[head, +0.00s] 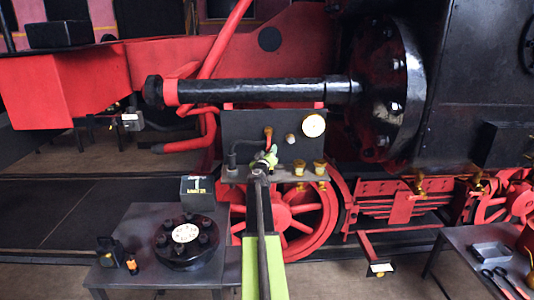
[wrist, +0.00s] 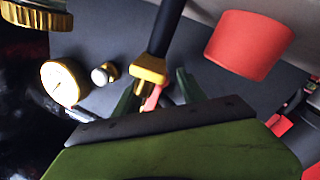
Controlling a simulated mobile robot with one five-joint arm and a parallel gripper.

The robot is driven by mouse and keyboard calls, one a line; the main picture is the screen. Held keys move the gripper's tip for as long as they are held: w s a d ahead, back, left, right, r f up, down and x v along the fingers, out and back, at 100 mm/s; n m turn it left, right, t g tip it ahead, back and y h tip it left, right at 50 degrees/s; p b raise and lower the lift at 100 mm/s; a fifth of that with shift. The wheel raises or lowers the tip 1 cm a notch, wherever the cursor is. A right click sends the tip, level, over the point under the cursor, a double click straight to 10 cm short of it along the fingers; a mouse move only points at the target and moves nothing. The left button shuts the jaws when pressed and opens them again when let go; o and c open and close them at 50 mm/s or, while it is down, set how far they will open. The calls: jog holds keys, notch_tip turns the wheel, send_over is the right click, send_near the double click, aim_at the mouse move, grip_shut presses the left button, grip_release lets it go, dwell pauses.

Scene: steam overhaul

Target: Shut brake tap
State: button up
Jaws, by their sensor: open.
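A small tap with a red handle (head: 268,132) sits on the black panel (head: 240,126) below the long black cylinder. I take it for the brake tap. In the wrist view a brass fitting (wrist: 150,68) on a black pipe (wrist: 166,30) and a piece of red handle (wrist: 153,98) show between my fingers. My gripper (head: 265,160) is in front of the panel at the tap; in the wrist view my gripper (wrist: 157,90) has its two green fingers apart, one on each side of the fitting. I cannot tell whether they touch it. My gripper hides the tap's lower part.
A white gauge (head: 313,126) and a round knob (head: 290,138) are right of the tap. Brass cups (head: 299,168) stand below them. A red cylinder end (wrist: 245,45) is close on the right in the wrist view. A bench (head: 130,220) and a tool table (head: 455,240) stand in front.

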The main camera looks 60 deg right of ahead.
jog(key=shift+w+d, duration=0.2)
jog(key=shift+d, duration=0.3)
jog(key=shift+c, duration=0.5)
grip_shut()
dwell(0.5)
